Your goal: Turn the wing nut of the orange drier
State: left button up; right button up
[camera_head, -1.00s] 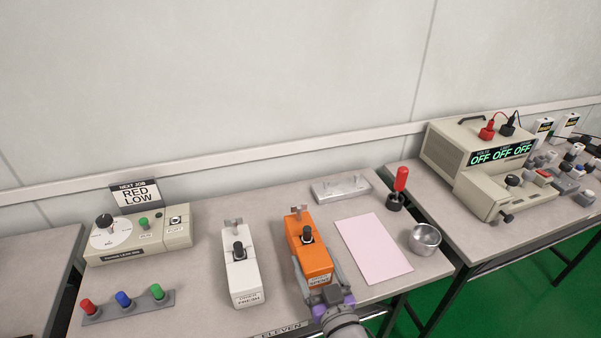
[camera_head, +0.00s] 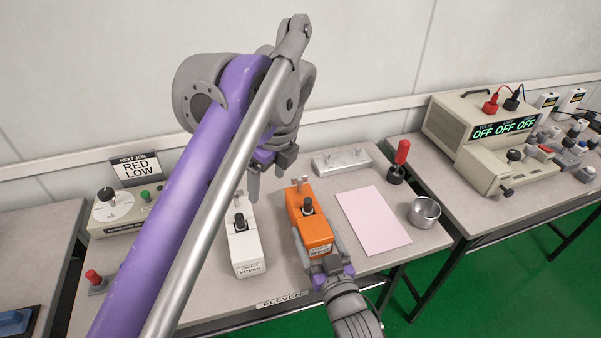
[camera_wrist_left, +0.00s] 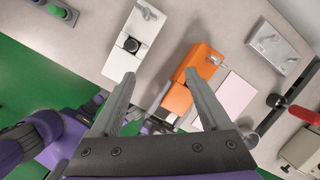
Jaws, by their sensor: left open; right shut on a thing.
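The orange drier (camera_head: 318,233) lies on the table with a black knob on top. A small metal piece (camera_head: 299,183), apparently its wing nut, is at its far end; it also shows in the wrist view (camera_wrist_left: 214,60). My right gripper (camera_head: 329,260) is shut on the near end of the orange drier, its fingers along both sides. My left gripper (camera_head: 268,180) is open and empty, above the table behind the gap between the white drier (camera_head: 246,262) and the orange one. In the wrist view its open fingers (camera_wrist_left: 160,76) point toward the two driers.
A pink sheet (camera_head: 373,220), a metal cup (camera_head: 424,212), a red-handled tool (camera_head: 401,155) and a grey metal block (camera_head: 341,161) are to the right. A power supply (camera_head: 470,150) stands on the right table.

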aim_at(299, 178)
pick_arm(q)
jog(key=w+d+r+m+t, duration=0.2)
jog(key=w+d+r+m, duration=0.25)
jog(key=d+m, duration=0.25)
jog(key=shift+h, duration=0.3)
jog(key=x, duration=1.2)
jog(key=shift+d+f, duration=0.15)
jog(key=shift+d, duration=0.05)
jog(key=shift+s, duration=0.1)
jog(key=shift+c, duration=0.2)
grip_shut()
